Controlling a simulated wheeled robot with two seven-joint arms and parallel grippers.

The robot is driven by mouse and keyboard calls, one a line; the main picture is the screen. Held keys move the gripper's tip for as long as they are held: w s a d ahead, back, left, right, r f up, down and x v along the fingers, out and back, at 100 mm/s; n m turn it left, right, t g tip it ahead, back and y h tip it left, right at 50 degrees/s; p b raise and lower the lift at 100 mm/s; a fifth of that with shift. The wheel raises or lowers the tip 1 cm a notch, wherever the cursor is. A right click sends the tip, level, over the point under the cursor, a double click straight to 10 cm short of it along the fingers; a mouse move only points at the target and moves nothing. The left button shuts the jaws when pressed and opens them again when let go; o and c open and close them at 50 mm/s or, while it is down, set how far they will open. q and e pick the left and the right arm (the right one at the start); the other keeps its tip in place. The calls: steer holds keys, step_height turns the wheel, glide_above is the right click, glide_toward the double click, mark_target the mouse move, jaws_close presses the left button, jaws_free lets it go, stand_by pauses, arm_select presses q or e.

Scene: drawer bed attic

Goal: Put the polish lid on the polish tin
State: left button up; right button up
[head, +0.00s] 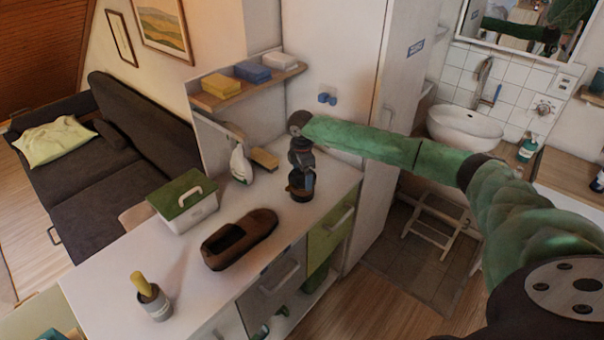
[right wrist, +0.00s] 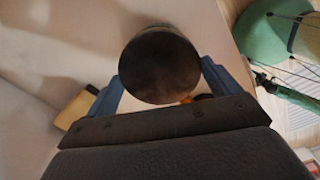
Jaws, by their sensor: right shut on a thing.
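My right gripper (head: 303,181) points down over the far right part of the white counter. In the right wrist view its two blue fingers are shut on a dark round disc, which I take for the polish lid (right wrist: 160,66). In the head view a small dark round thing, probably the polish tin (head: 300,196), shows right below the fingers on the counter. The gripper partly hides it, and I cannot tell whether lid and tin touch. My left gripper is not in view.
On the counter (head: 205,285) stand a brown shoe (head: 239,239), a green-lidded box (head: 184,201), a pot with a yellow-handled tool (head: 151,298) and a white spray bottle (head: 241,163). A shelf (head: 248,88) with sponges hangs behind. A tall white cabinet (head: 340,60) stands close behind my gripper.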

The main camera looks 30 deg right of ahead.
steer(key=shift+f+b, duration=0.35)
steer(key=shift+f, duration=1.05)
steer(key=shift+f+p, duration=0.1)
steer(key=shift+p, duration=0.35)
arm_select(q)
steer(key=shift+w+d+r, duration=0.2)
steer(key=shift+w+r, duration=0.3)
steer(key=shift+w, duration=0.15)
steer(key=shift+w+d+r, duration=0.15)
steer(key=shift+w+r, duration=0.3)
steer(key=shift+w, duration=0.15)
